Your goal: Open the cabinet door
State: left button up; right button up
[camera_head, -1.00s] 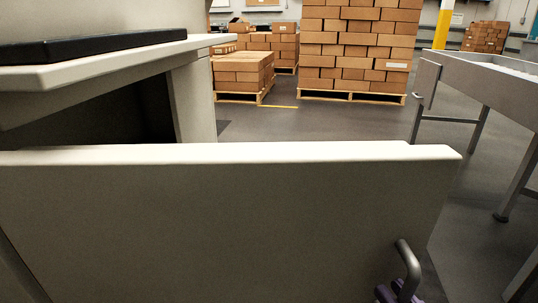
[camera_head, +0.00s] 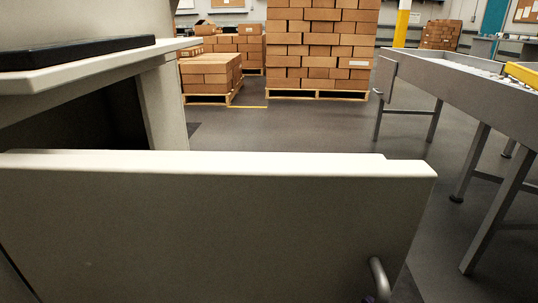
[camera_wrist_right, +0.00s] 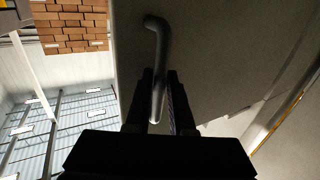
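The cabinet door (camera_head: 200,225) is a thick pale panel. It stands swung out across the lower part of the head view, away from the cabinet (camera_head: 165,105). The cabinet's dark inside shows behind it at left. A grey bar handle (camera_head: 379,275) is near the door's right end. In the right wrist view the handle (camera_wrist_right: 158,50) runs down between the two dark fingers of my right gripper (camera_wrist_right: 159,76), which are close on both sides of it. In the head view only a trace of this gripper shows at the bottom edge. My left gripper is not in view.
A black slab (camera_head: 75,52) lies on the cabinet's ledge. A grey metal table (camera_head: 450,90) with a yellow item (camera_head: 523,74) stands at right. Stacked cartons (camera_head: 322,45) on pallets are at the back. Open floor (camera_head: 300,128) lies between.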

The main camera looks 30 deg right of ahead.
jog(key=o, duration=0.4)
jog(key=shift+c, duration=0.2)
jog(key=s+a, duration=0.1)
jog(key=s, duration=0.9)
jog(key=shift+a, duration=0.4)
